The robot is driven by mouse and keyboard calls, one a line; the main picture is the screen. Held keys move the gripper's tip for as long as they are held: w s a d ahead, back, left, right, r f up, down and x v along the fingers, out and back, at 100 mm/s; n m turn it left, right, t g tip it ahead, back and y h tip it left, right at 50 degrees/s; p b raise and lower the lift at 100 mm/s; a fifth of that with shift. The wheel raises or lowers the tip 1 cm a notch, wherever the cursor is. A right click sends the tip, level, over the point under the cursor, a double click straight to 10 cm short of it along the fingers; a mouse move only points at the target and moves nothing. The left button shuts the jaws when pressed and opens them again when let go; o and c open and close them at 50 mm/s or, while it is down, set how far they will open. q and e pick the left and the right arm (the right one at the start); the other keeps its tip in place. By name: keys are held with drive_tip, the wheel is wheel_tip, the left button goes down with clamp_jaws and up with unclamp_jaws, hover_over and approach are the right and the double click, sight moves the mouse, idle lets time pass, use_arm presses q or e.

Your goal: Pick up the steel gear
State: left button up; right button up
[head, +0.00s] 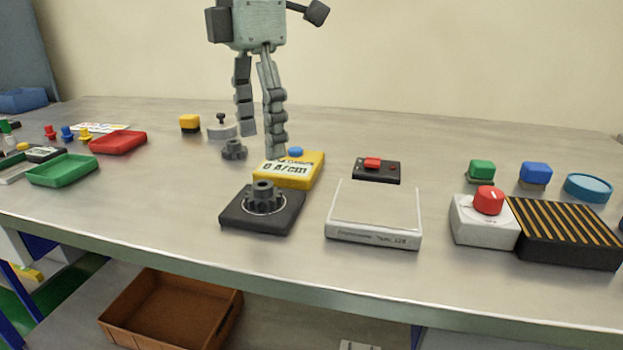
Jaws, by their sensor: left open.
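Two dark grey toothed gears show in the head view, and I cannot tell by colour which is the steel gear. One small gear (234,150) lies on the table, just left of my left gripper's fingers. The other gear (263,197) sits on a black square base (236,217) nearer the front. My left gripper (262,150) points down from above with its two fingers apart and nothing visible between them. Its fingertips are just behind a yellow device (311,178) with a display, overlapping its back edge in the picture. My right gripper is not in view.
A white flat box (375,220), a red-button box (377,170) and a red-knob box (487,228) stand to the right. A silver round piece (222,131) and a yellow block (190,123) are behind left. Red (118,143) and green (62,171) trays lie left.

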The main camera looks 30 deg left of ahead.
sight(262, 184)
use_arm(q)
drive_tip(key=shift+f, duration=0.2)
wheel_tip(262, 184, down, 7)
drive_tip(key=shift+s+f, duration=0.1)
drive_tip(key=shift+s, duration=0.05)
drive_tip(key=c, duration=1.6)
